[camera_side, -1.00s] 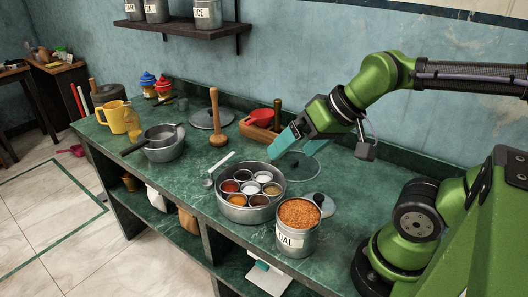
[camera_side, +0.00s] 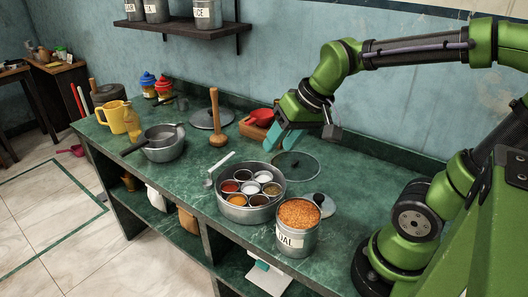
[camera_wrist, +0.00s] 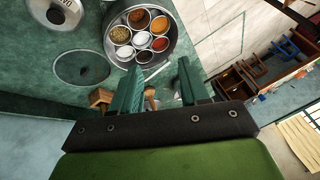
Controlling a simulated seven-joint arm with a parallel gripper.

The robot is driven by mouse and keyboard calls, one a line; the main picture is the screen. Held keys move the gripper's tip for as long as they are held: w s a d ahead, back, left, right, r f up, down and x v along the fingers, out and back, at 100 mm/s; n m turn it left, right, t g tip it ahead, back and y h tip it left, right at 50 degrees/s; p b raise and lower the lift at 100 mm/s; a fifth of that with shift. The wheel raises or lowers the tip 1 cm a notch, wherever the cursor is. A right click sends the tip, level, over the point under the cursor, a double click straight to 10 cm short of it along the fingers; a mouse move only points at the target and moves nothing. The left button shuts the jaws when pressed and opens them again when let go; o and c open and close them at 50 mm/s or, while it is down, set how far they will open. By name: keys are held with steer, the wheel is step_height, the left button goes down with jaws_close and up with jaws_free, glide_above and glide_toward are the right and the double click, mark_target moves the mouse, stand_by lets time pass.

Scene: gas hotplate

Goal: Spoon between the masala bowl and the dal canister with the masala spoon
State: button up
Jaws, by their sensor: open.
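The masala bowl (camera_side: 252,207) is a round steel tin on the green counter, holding several small cups of coloured spices; it also shows in the wrist view (camera_wrist: 108,45). The dal canister (camera_side: 297,242) is a steel can full of orange lentils, in front and to the right of the bowl. The masala spoon (camera_side: 222,167), with a pale handle, lies on the counter just left of the bowl, its scoop toward the front. My gripper (camera_side: 281,148) has teal fingers and is open and empty, above the counter behind the bowl. Its fingers show apart in the wrist view (camera_wrist: 160,85).
A glass lid (camera_side: 296,166) lies right of my gripper, and a steel lid (camera_side: 322,204) lies behind the canister. A wooden masher (camera_side: 218,125) stands upright to the left.

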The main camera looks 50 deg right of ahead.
steer(key=w+d+n+g, duration=0.2)
steer(key=w+d+n, duration=0.1)
steer(key=w, duration=0.7)
steer(key=n+g+y, duration=0.3)
steer(key=n+g, duration=0.1)
steer(key=n, duration=1.6)
glide_toward(222, 161)
steer(key=x, duration=1)
steer(key=shift+a+f, duration=0.1)
steer(key=shift+f, duration=0.2)
steer(key=shift+f, duration=0.25)
steer(key=shift+c, duration=0.4)
